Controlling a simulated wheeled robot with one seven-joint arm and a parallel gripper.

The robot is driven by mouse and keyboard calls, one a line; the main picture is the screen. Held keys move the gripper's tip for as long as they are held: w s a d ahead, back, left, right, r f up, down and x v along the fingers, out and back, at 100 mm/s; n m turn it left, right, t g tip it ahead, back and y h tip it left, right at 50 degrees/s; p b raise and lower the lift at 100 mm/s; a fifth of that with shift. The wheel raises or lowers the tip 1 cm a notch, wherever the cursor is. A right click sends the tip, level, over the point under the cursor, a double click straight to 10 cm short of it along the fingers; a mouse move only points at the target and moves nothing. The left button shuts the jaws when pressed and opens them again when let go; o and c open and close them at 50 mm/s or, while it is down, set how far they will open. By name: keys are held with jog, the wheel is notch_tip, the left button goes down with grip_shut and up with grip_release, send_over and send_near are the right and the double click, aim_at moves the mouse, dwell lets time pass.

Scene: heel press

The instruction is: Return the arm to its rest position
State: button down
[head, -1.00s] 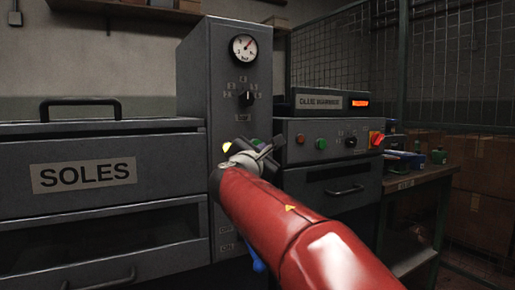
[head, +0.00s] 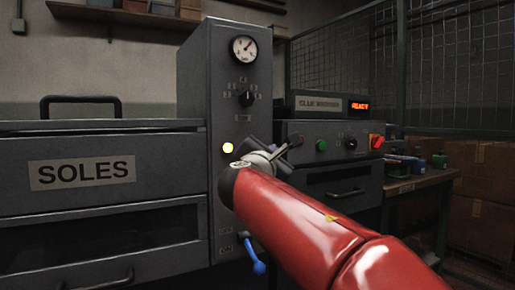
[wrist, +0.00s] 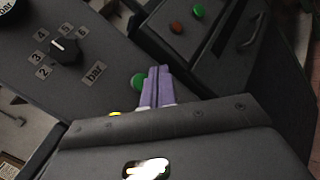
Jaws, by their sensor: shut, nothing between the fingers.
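My red arm reaches in from the lower right of the head view. My gripper (head: 284,148) is at its far end, in front of the right edge of the grey press column (head: 226,75). In the wrist view the purple fingers (wrist: 157,88) are together with nothing between them. A green button (wrist: 138,82) shows just beside and behind the fingertips; I cannot tell the exact gap. A lit yellow lamp (head: 228,148) is on the column, left of my gripper. A blue-knobbed lever (head: 255,257) hangs low on the column, left of my arm.
The column carries a gauge (head: 243,49) and a dial (head: 246,97). A drawer cabinet marked SOLES (head: 84,172) stands left. A glue warmer (head: 318,103) reading READY sits above a control panel (head: 320,142) with several controls. A wooden bench (head: 415,185) and mesh fence stand right.

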jog(key=s+d+f+m+g+h, duration=0.1)
jog(key=s+d+f+m+g, duration=0.3)
jog(key=s+d+f+m, duration=0.4)
jog(key=s+d+f+m+g, duration=0.4)
jog(key=d+f+m, duration=0.1)
jog(key=d+f, duration=0.5)
jog(key=s+f+m+g+y, duration=0.4)
jog(key=s+f+m, duration=0.9)
jog(key=s+f, duration=0.6)
jog(key=shift+s+g+y, duration=0.4)
jog(key=shift+s+g, duration=0.4)
jog(key=shift+s, duration=0.2)
